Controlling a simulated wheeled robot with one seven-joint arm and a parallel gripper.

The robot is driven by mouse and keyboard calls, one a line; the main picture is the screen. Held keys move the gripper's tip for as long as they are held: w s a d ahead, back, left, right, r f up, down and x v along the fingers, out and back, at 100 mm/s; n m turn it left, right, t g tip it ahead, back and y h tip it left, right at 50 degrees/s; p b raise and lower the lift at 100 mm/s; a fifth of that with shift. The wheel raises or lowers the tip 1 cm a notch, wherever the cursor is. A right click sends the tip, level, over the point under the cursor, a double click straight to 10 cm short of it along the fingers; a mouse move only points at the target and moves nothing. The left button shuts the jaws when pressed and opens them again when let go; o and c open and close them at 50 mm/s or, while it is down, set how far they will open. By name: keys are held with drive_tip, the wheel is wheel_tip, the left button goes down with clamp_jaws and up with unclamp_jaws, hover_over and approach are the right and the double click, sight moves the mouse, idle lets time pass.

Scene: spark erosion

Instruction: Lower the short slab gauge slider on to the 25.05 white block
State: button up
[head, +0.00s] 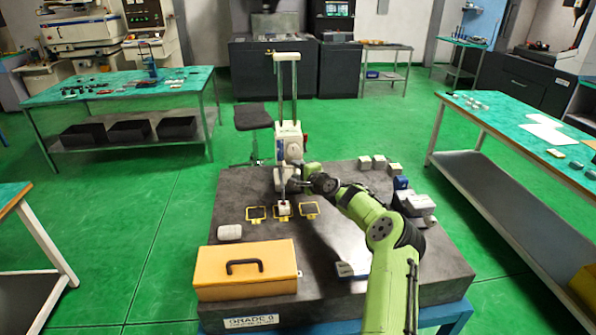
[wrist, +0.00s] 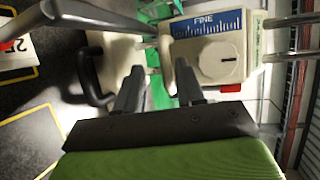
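The slab gauge (head: 289,143) stands on the dark plate with two upright metal rods. Its cream body with a "FINE" scale and round knob (wrist: 220,60) fills the top middle of the wrist view. A white block (head: 284,209) sits in the middle of a row of yellow outlines, below the gauge's front. In the wrist view a white block with partly cut-off lettering (wrist: 16,62) lies at the far left; I cannot read 25.05. My gripper (wrist: 157,75) has its two dark fingers apart, beside the gauge body, with a cream tab near the right finger. I see no grip on it.
Yellow outlines (head: 256,213) and (head: 309,209) flank the white block, with dark middles. A yellow toolbox (head: 246,272) stands at the plate's front left, near a white rounded item (head: 230,232).

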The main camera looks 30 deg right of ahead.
drive_tip(key=v, duration=1.5)
drive_tip(key=shift+s, duration=0.35)
drive_tip(key=shift+r, duration=0.1)
